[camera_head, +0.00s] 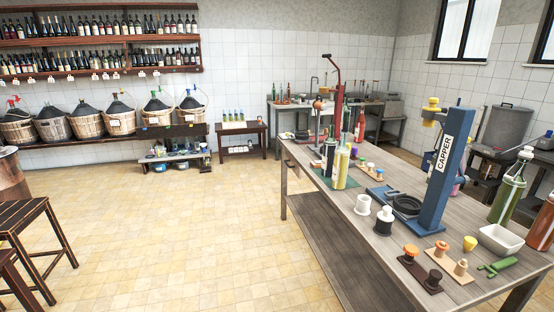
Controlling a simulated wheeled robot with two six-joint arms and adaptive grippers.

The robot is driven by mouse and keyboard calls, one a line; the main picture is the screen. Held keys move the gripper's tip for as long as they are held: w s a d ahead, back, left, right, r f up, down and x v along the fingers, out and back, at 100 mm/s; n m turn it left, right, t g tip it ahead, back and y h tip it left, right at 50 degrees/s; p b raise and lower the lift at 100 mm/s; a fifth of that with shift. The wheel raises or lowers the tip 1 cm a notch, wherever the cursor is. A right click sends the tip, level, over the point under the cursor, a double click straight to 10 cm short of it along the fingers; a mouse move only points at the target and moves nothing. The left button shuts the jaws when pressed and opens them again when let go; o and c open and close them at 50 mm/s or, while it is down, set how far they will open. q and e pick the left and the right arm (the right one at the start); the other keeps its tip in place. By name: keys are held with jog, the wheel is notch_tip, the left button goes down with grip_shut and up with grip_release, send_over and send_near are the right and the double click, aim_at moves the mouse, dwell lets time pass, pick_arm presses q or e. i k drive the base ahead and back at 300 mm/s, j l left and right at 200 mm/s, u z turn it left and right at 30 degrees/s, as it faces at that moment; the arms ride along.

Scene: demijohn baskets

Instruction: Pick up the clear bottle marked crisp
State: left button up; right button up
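I cannot read the word crisp on any bottle from here. A green bottle (507,190) and an orange-brown bottle (543,225) stand at the table's right edge, the latter cut by the frame. A red bottle (360,126) stands farther back on the table. Neither of my grippers is in view.
The long table (345,235) also holds a blue capper (440,170), a white bowl (500,240), and stoppers on boards. Wall shelves (100,41) hold many bottles, above several basketed demijohns (118,118). Stools (25,225) stand at left. The tiled floor (190,230) between is clear.

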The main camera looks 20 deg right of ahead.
aim_at(342, 154)
jog(key=i+j+z, duration=0.1)
jog(key=i+z, duration=0.15)
jog(key=i, duration=0.3)
jog(key=i+j+z, duration=0.3)
jog(key=i, duration=0.25)
jog(key=i+j+z, duration=0.25)
jog(key=i, duration=0.3)
jog(key=i+j+z, duration=0.3)
jog(key=i+j, duration=0.1)
jog(key=i, duration=0.1)
